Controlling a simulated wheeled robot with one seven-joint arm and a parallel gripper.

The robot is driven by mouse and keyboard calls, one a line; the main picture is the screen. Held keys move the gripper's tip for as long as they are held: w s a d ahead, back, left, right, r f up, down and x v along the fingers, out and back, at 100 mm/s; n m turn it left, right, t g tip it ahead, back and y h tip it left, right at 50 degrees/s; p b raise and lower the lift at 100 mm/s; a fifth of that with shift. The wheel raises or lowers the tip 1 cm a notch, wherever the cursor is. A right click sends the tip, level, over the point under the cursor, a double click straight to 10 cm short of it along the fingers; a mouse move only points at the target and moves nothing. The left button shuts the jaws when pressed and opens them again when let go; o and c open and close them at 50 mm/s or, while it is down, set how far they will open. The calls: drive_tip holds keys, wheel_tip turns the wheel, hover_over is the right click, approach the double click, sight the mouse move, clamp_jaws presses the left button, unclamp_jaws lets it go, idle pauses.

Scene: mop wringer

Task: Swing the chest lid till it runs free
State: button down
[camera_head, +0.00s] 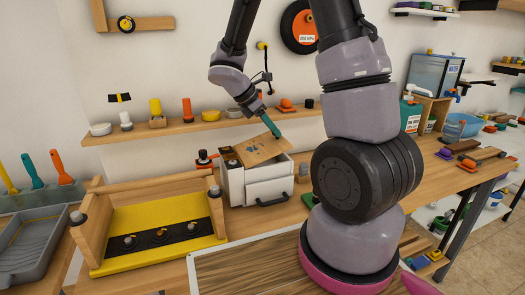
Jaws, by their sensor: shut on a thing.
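A small white chest (266,190) with a dark handle on its front stands on the wooden workbench, near the middle of the view. Its wooden lid (257,150) is raised and tilted over the box, and part of the open inside shows at the left. My gripper (271,126) reaches down from above, its teal end at the upper right edge of the lid. It is shut on the lid there; the exact contact is small and hard to see.
A shelf (190,127) with bottles runs along the wall behind. A grey tray (32,237) lies far left.

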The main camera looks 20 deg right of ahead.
sight(263, 145)
drive_tip(key=shift+a+r, duration=0.15)
drive_tip(key=shift+r, duration=0.05)
drive_tip(key=shift+v, duration=0.95)
drive_tip(key=shift+r, duration=0.2)
drive_tip(key=shift+v, duration=0.95)
drive_tip(key=shift+a, duration=0.1)
drive_tip(key=shift+a+r, duration=0.7)
drive_tip(key=shift+a, duration=0.15)
